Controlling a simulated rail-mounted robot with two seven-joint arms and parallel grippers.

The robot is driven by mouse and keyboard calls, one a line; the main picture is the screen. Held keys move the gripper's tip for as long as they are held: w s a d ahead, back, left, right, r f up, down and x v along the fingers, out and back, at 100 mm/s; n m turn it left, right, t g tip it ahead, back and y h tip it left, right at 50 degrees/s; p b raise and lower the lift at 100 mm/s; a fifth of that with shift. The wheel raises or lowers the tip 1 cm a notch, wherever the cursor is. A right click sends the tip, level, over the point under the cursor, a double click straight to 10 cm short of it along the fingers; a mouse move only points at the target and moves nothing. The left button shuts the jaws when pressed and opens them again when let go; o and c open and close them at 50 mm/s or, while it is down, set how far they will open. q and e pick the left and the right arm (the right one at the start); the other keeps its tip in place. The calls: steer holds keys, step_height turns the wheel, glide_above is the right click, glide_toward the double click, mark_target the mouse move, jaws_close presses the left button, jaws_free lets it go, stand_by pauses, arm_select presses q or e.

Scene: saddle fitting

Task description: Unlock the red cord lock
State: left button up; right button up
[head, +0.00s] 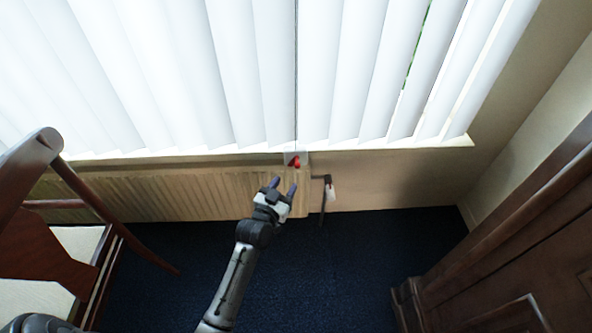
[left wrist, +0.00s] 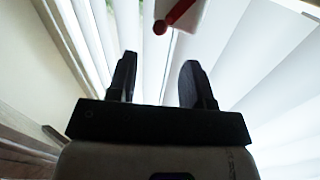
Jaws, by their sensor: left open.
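The red cord lock (head: 294,161) sits on a small pale plate at the lower edge of the window blinds, where a thin dark cord comes down. It also shows in the left wrist view (left wrist: 176,14) at the top, as a red lever with a rounded end on a white block. My left gripper (head: 284,186) is open and empty, just below and slightly left of the lock in the head view. In the left wrist view its two dark fingers (left wrist: 158,82) stand apart with nothing between them, and the lock lies beyond their tips. My right gripper is not in view.
White vertical blinds (head: 270,70) hang over the window. A ribbed radiator (head: 150,195) is below the sill, with a dark pipe and pale tag (head: 331,193) at its right. A wooden chair (head: 70,225) stands left, a dark wooden cabinet (head: 510,240) right. Blue carpet between them is clear.

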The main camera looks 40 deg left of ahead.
mark_target(296, 167)
arm_select(q)
steer(key=shift+b+x, duration=1.35)
steer(key=shift+x, duration=2.85)
steer(key=shift+c, duration=0.6)
steer(key=c, duration=0.7)
steer(key=shift+s+a+r+n+t+p, duration=0.15)
steer(key=shift+n+t+p, duration=0.15)
steer(key=shift+n, duration=0.3)
steer(key=shift+s+a+n+t+p, duration=0.1)
steer(key=shift+a+n+t+p, duration=0.15)
steer(key=shift+n, duration=0.35)
steer(key=shift+d, duration=0.1)
